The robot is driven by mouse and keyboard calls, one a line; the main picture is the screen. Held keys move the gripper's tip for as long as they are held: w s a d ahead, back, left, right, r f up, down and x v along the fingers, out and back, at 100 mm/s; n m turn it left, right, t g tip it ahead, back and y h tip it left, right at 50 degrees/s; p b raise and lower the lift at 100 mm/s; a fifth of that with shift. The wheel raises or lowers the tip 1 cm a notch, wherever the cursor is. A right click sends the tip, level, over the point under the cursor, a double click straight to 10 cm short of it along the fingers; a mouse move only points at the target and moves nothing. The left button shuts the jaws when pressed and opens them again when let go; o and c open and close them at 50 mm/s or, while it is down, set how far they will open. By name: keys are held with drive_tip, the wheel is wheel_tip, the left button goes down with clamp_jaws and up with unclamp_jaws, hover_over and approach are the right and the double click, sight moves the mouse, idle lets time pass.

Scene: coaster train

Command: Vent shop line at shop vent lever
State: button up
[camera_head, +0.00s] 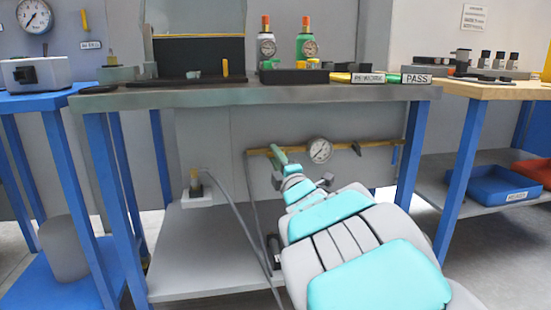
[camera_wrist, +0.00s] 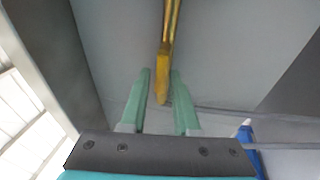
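In the wrist view, a yellow lever (camera_wrist: 162,78) points down between the two green fingers of my gripper (camera_wrist: 161,74). The fingers are apart, one on each side of the lever's end, with a narrow gap at the left; I cannot tell whether the right finger touches it. In the head view, my gripper (camera_head: 275,152) is under the middle bench, at the left part of a brass pipe (camera_head: 340,146) with a round gauge (camera_head: 319,150). The lever is not clearly made out there, where my gripper and arm cover part of the pipe.
The middle bench top (camera_head: 220,95) lies above my arm, with its blue legs (camera_head: 412,150) on either side. A small fitting on a white block (camera_head: 196,192) with a grey hose stands on the lower shelf (camera_head: 190,250). A blue bin (camera_head: 497,184) is at the right.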

drive_tip(key=shift+o, duration=1.1)
drive_tip(key=v, duration=0.7)
drive_tip(key=shift+s+p, duration=0.3)
drive_tip(key=shift+s, duration=0.1)
drive_tip(key=shift+d+f, duration=0.15)
drive_tip(key=shift+d, duration=0.05)
